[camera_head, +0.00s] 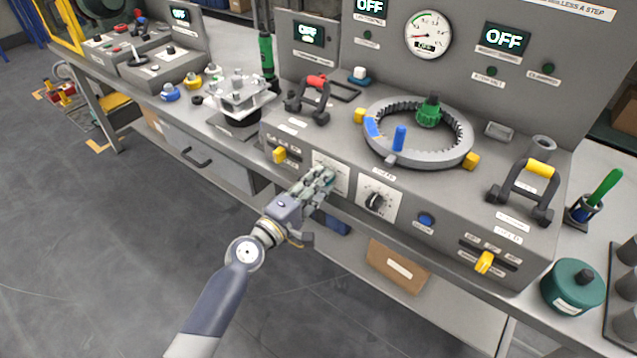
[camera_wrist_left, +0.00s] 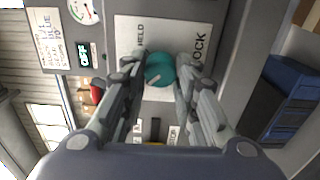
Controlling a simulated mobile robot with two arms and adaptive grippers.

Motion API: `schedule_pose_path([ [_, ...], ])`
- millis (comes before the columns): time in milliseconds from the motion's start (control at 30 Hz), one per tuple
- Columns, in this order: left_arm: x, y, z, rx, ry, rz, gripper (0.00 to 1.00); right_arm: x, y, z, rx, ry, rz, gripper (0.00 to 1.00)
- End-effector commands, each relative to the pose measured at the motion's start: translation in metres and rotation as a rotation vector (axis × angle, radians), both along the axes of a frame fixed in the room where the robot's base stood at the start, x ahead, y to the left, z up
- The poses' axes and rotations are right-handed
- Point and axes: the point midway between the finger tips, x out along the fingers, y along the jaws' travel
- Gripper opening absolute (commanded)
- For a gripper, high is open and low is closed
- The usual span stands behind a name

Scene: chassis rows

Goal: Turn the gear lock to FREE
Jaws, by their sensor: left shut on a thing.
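The gear lock is a teal round knob (camera_wrist_left: 160,70) on a white plate (camera_wrist_left: 180,32) on the front of the grey bench console. In the left wrist view the plate carries sideways lettering, partly hidden by my fingers; "LOCK" reads at the right. A pale pointer mark on the knob slants toward the lower left in that view. My left gripper (camera_wrist_left: 161,72) is shut on the knob, one finger on each side. In the head view my left gripper (camera_head: 321,181) reaches the plate and hides most of the knob. My right gripper is not in view.
A black dial (camera_head: 375,201) on a white plate sits just right of the gripper, and a yellow slider knob (camera_head: 279,155) to its left. A toothed ring (camera_head: 440,158) and a yellow-gripped handle (camera_head: 540,169) stand on the console top. Open floor lies in front.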

Motion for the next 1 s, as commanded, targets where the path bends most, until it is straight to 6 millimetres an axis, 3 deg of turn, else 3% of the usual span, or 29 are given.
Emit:
schedule_pose_path([
  [167, 0.000, 0.000, -0.001, -0.001, 0.002, 0.001, 0.04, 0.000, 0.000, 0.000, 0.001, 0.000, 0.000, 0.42],
  [200, 0.000, 0.000, -0.001, -0.001, 0.002, 0.001, 0.34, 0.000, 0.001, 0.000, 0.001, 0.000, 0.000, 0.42],
  [267, 0.000, 0.000, -0.001, -0.001, 0.002, 0.001, 0.48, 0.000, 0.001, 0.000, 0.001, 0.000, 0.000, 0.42],
  [667, -0.003, 0.002, -0.001, 0.001, 0.001, 0.000, 0.48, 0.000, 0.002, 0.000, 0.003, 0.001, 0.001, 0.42],
  [833, -0.020, 0.015, -0.002, 0.003, 0.001, 0.000, 0.48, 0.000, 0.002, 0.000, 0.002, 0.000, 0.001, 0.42],
  [1000, -0.051, 0.037, -0.002, 0.004, 0.002, 0.001, 0.48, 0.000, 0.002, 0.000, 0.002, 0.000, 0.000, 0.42],
])
